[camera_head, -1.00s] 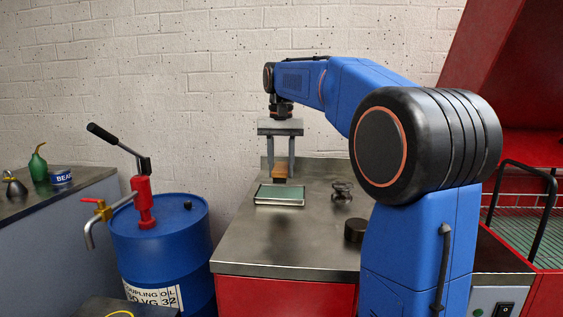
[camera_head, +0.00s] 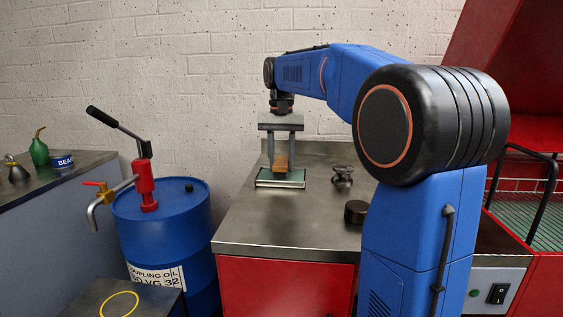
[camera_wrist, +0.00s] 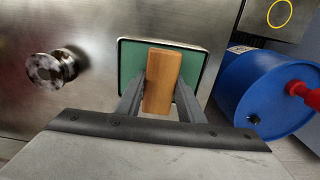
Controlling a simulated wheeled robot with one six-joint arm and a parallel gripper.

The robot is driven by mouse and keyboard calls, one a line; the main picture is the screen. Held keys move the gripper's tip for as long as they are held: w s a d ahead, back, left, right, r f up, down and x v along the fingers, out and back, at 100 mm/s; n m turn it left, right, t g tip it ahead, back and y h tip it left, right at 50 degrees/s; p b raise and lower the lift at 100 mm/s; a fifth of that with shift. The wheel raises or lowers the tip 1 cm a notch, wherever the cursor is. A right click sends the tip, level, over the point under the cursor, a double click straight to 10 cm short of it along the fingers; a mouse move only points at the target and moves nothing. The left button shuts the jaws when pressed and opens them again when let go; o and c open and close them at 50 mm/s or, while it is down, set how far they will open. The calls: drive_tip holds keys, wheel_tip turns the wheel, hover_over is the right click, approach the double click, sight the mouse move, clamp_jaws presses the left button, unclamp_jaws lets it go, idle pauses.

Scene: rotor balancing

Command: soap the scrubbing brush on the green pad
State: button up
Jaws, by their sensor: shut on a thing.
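My gripper (camera_head: 281,157) is shut on the scrubbing brush (camera_head: 281,162), whose wooden block sits between the two fingers. The brush also shows in the wrist view (camera_wrist: 163,80). It is over the green pad (camera_head: 267,181), a flat pad in a light-rimmed tray on the steel bench. In the wrist view the green pad (camera_wrist: 131,62) shows on both sides of the brush. The underside of the brush is hidden, so I cannot tell for sure whether it touches the pad.
A dark spool-shaped metal part (camera_head: 342,176) and a black cylinder (camera_head: 356,212) stand on the steel bench (camera_head: 290,230) right of the pad. A blue oil drum (camera_head: 165,235) with a red pump stands left of the bench. The bench front is clear.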

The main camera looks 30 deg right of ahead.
sight(281, 160)
drive_tip(key=shift+f, duration=0.6)
idle(1.7)
drive_tip(key=shift+r, duration=3.6)
drive_tip(key=shift+a, duration=0.1)
